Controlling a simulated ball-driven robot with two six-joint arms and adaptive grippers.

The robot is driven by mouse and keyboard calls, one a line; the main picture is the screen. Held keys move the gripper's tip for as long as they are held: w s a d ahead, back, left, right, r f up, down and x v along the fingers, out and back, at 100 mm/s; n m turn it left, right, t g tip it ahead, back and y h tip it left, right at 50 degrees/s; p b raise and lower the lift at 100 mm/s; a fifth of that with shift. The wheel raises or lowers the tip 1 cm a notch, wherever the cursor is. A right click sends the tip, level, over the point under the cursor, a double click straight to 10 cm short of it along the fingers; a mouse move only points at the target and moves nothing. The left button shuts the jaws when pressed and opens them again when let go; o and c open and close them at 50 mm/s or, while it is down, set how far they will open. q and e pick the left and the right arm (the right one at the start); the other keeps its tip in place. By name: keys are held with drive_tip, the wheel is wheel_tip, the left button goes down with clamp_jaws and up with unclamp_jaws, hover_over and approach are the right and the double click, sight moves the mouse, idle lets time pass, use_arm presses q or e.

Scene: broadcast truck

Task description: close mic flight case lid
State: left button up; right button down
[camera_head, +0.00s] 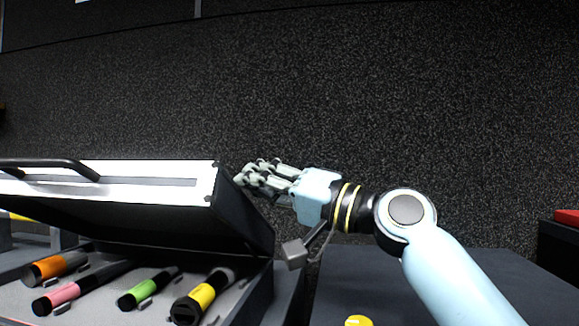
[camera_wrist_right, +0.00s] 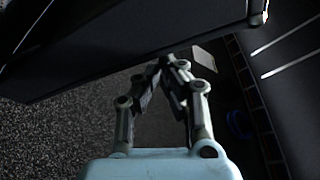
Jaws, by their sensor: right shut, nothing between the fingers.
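The mic flight case lid (camera_head: 110,186) is partly raised, tilted over the case, with a pale front edge and a dark handle (camera_head: 50,165). Below it the case base (camera_head: 262,290) holds several microphones with coloured bands, among them a yellow-banded one (camera_head: 203,295) and a green-banded one (camera_head: 147,287). My right gripper (camera_head: 246,177) is shut and empty, just right of the lid's front right corner. I cannot tell whether it touches the lid. In the right wrist view the gripper (camera_wrist_right: 163,66) is close to the lid's dark edge (camera_wrist_right: 130,65). My left gripper is not in view.
A dark surface (camera_head: 400,280) extends right of the case, with a round yellow object (camera_head: 358,321) at its front. A red object (camera_head: 567,217) sits at the far right. The space above the lid is clear.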

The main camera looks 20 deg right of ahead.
sight(233, 227)
drive_tip(key=s+a+f+b, duration=0.1)
drive_tip(key=f, duration=0.1)
drive_tip(key=s+f+b, duration=0.1)
drive_tip(key=f, duration=0.1)
drive_tip(key=s+a+f+b, duration=0.1)
drive_tip(key=f, duration=0.1)
drive_tip(key=shift+s+a+f, duration=0.25)
drive_tip(key=shift+s+a, duration=0.05)
drive_tip(key=shift+s, duration=0.05)
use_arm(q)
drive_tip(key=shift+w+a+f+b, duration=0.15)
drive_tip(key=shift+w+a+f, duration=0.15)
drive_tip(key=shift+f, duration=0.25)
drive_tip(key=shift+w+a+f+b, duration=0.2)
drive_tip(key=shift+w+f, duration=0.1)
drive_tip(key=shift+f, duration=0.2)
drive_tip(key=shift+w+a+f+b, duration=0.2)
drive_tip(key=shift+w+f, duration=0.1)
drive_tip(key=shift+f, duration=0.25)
use_arm(e)
drive_tip(key=shift+s+a+f, duration=0.15)
drive_tip(key=shift+s+f, duration=0.05)
drive_tip(key=shift+f, duration=0.2)
drive_tip(key=shift+s+a+f, duration=0.1)
drive_tip(key=shift+s+f, duration=0.1)
drive_tip(key=shift+f, duration=0.2)
